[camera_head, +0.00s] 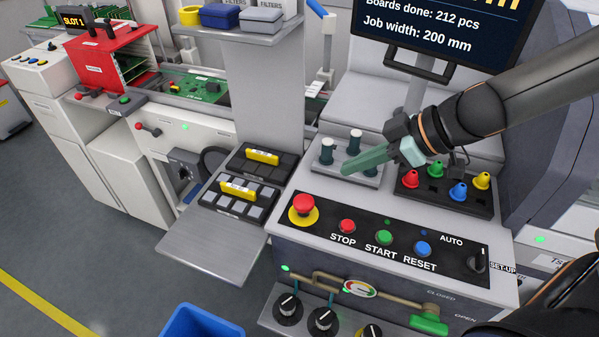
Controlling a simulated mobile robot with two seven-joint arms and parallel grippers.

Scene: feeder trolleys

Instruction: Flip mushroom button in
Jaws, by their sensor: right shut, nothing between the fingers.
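The mushroom button (303,206) is a red domed head on a yellow round base, at the left end of the black control panel (330,223). My right gripper (345,171) comes in from the upper right with its greenish fingers closed together and empty. Its tips are above and to the right of the mushroom button, apart from it, in front of the grey block with dark pegs. My left gripper is not in view.
Red STOP (347,226), green START (384,237) and blue RESET (423,248) buttons and a selector switch (477,262) share the panel. A black tray (445,206) holds coloured nozzles. A monitor (440,35) stands behind. A blue bin (200,322) is below.

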